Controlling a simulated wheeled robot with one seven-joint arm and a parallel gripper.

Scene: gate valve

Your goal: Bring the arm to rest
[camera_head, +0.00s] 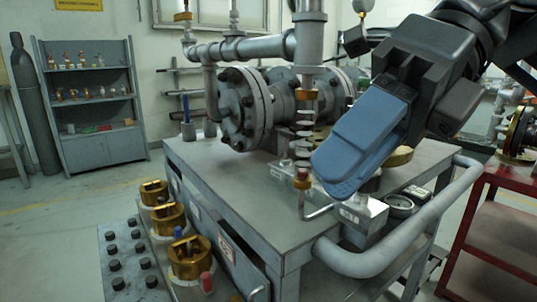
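My gripper (340,180) hangs at the right of centre, pointing down and left, above the grey metal cart (250,180). Its blue finger faces the camera; the other finger is hidden behind it, so its opening does not show. A flanged grey valve body (248,108) lies on the cart's rear part, with pipes rising above it. A thin vertical fitting with stacked discs (303,150) stands beside my fingertip in the picture; I cannot tell whether they touch.
Several brass fittings (168,220) stand along the cart's left side. A round gauge (399,206) lies at its right. A thick grey handle rail (400,235) curves around the front right. A red cart (500,230) stands at the right. Shelves (92,105) stand far left.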

